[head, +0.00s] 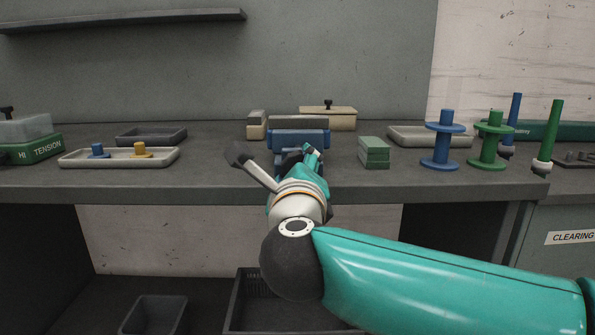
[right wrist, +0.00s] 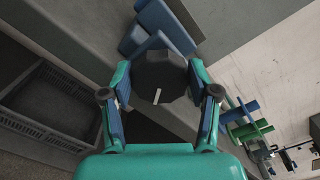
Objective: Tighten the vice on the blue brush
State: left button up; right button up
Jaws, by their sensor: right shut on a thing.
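The vice (head: 298,136) stands on the bench in the middle of the head view, with its blue body partly hidden behind my right gripper. Its blue parts (right wrist: 152,18) also show at the top of the right wrist view. I cannot tell a separate blue brush apart from the blue vice parts. In the right wrist view a dark faceted knob (right wrist: 160,78) with a white mark sits between the fingers of my right gripper (right wrist: 160,92), which is shut on it. In the head view my right gripper (head: 300,160) is at the vice's front, and the knob is hidden. My left gripper is out of view.
A tray (head: 118,160) with blue and yellow pegged parts lies at the left. Green blocks (head: 374,152) stand close right of the vice. Blue (head: 441,140) and green (head: 489,140) spools stand farther right. A dark crate (head: 245,300) sits below the bench.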

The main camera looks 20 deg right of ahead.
jog(key=o, duration=1.2)
jog(key=shift+d+f, duration=0.1)
jog(key=shift+f, duration=0.15)
jog(key=shift+c, duration=0.2)
jog(key=shift+r, duration=0.1)
jog(key=v, duration=1.2)
